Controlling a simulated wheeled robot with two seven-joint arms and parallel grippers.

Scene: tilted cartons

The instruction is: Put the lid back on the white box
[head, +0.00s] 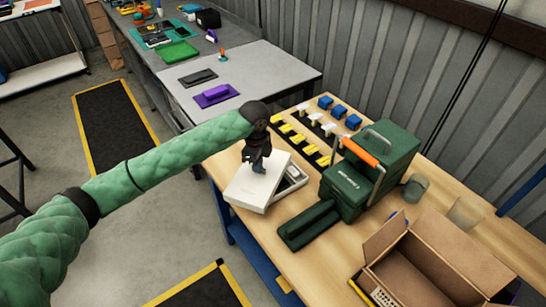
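The white lid (256,187) is near the left edge of the wooden table, askew over the open white box (291,180). The box shows only at its right side, with some grey contents visible; the lid hides the rest. My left gripper (258,168), dark at the end of the green-sleeved arm, is right at the lid's upper face. Its fingertips are small and dark, so I cannot tell whether they grip the lid. My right gripper is out of view.
A dark green toolbox (403,150) with an orange handle stands right of the box, with a green case (309,225) in front. An open brown carton (425,270) is at front right. Yellow blocks (298,139) and blue blocks (338,112) lie behind. A grey table (270,75) adjoins.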

